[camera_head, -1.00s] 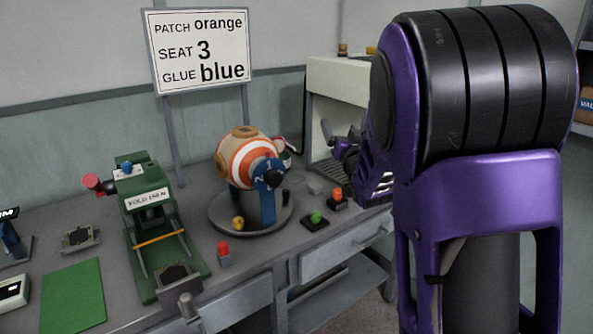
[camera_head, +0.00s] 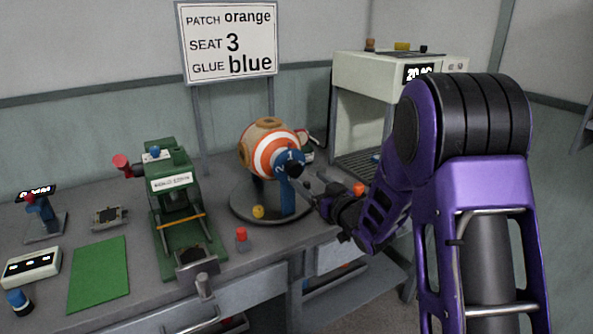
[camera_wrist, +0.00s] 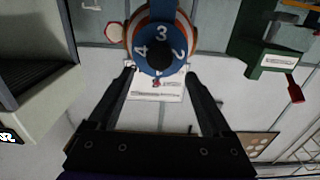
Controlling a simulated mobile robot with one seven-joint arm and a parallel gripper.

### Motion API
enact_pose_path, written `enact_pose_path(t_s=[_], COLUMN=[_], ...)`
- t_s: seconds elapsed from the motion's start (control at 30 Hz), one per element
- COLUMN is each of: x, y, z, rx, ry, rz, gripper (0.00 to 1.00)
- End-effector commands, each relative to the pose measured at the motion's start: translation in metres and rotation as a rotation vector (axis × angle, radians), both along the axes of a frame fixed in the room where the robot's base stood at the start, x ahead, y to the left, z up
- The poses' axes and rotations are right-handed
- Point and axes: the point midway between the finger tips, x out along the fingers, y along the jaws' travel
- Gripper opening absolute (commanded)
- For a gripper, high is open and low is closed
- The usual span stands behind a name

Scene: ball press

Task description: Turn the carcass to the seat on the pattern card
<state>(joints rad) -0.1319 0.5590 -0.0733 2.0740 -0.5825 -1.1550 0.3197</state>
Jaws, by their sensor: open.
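The carcass (camera_head: 257,149) is a ball with orange and white rings and tan patches, on a blue stand over a round grey turntable (camera_head: 240,211). Its blue numbered dial (camera_head: 284,163) has a black centre knob (camera_wrist: 160,55). The head view shows 1 and 2 on the dial; the wrist view shows 4, 3 and 2, with 3 above the knob. The pattern card (camera_head: 228,43) reads patch orange, seat 3, glue blue. My gripper (camera_wrist: 160,76) is open in front of the dial, its fingers apart below the knob and nothing held.
A green press (camera_head: 172,184) with a red handle stands left of the turntable. A red-topped button (camera_head: 242,238) sits before it, and a yellow button (camera_head: 258,212) is on the turntable. A pale cabinet (camera_head: 353,92) stands behind right. A green mat (camera_head: 98,274) lies left.

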Motion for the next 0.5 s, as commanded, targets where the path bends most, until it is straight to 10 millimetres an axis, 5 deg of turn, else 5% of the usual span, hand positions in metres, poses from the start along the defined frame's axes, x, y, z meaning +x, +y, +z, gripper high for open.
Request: enact_pose_path(t_s=[0.2,0.5], x=[0.037,0.06], y=[0.026,0.041], z=[0.0,0.0], rx=[-0.001,-0.001], ry=[-0.001,0.0], rz=[0.001,-0.001], gripper=[0.83,0.83])
